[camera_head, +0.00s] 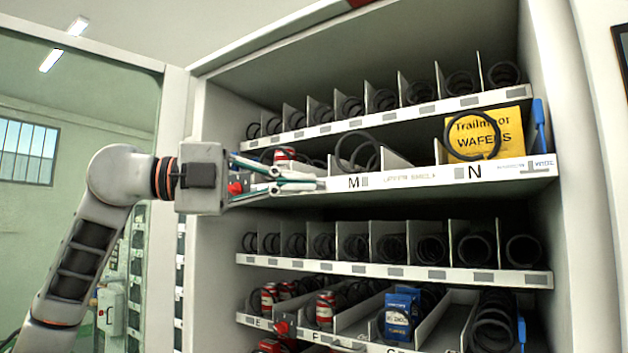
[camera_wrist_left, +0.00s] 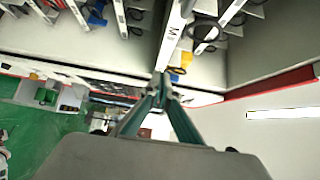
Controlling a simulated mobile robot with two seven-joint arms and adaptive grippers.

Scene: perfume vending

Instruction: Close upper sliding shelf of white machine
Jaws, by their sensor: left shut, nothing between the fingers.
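The white machine (camera_head: 588,200) stands open, with several sliding shelves inside. The upper sliding shelf (camera_head: 410,177), with the letters M and N on its front strip, holds black coils and a yellow wafers packet (camera_head: 484,135). Its front strip also shows in the left wrist view (camera_wrist_left: 172,38). My left gripper (camera_head: 318,186) is shut and empty, with its fingertips at the left part of this strip, beside the letter M. Whether the tips touch the strip I cannot tell. My right gripper is not in view.
A shelf of coils (camera_head: 395,115) lies above, and another (camera_head: 400,270) lies below. The lowest visible shelf holds red cans (camera_head: 326,308) and a blue packet (camera_head: 399,317). The open glass door (camera_head: 80,130) is at the left, behind my left arm.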

